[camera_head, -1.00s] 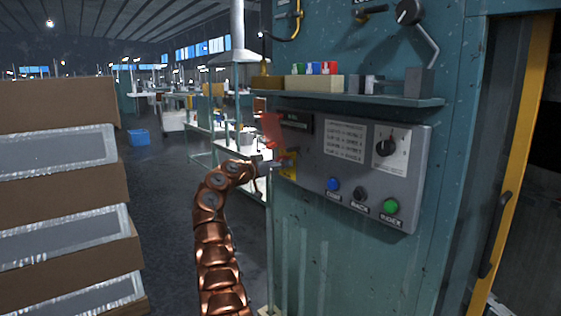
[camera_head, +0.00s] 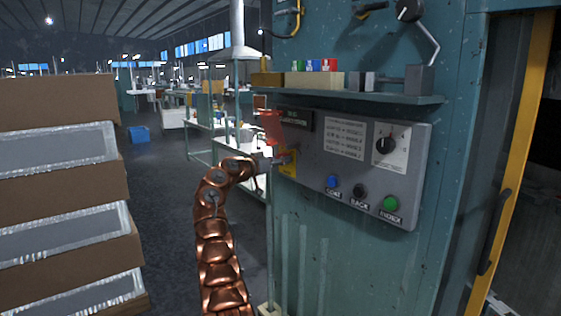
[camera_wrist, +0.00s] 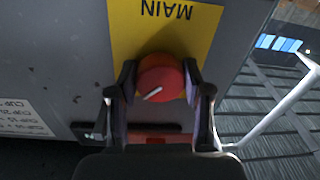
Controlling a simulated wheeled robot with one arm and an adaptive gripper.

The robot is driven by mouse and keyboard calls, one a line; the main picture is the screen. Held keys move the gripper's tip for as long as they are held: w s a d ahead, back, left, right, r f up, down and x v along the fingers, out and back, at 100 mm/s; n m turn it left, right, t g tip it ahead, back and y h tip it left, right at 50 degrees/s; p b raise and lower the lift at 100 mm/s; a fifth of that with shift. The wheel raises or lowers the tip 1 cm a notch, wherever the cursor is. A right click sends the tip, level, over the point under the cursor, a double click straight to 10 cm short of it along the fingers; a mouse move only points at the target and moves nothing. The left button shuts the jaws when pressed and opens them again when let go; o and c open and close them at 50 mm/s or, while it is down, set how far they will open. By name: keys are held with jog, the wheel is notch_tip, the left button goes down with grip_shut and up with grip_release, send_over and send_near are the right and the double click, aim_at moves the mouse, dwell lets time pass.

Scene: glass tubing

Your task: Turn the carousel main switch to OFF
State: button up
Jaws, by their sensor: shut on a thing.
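The main switch is a red round knob (camera_wrist: 160,78) with a white pointer line, on a yellow plate (camera_wrist: 185,28) lettered MAIN, upside down in the wrist view. The pointer slants towards the lower left there. My gripper (camera_wrist: 160,86) has one finger on each side of the knob and is shut on it. In the head view my gripper (camera_head: 272,162) reaches the yellow plate (camera_head: 287,168) at the left end of the grey control panel (camera_head: 310,180). The knob is hidden there by my gripper. No OFF mark is readable.
A translucent red flap (camera_head: 270,127) is just above my gripper. The panel also has blue (camera_head: 332,181), black (camera_head: 360,191) and green (camera_head: 391,203) buttons and a black selector (camera_head: 386,145). A shelf (camera_head: 385,97) juts out above. Stacked boxes (camera_head: 60,180) stand at left.

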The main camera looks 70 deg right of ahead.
jog(key=shift+n+b, duration=0.3)
jog(key=shift+w+n+b, duration=0.15)
jog(key=shift+n+b, duration=0.35)
jog(key=shift+n, duration=0.5)
jog(key=n+p, duration=0.1)
jog(key=n, duration=0.4)
jog(key=shift+r, duration=0.2)
jog(key=n+p, duration=0.3)
jog(key=n, duration=0.3)
jog(key=shift+y+p, duration=0.3)
jog(key=shift+y, duration=0.1)
jog(key=shift+n+p, duration=1.15)
jog(key=shift+n, duration=0.65)
jog(key=o, duration=1.2)
jog(key=shift+f, duration=0.1)
jog(key=shift+c, duration=0.2)
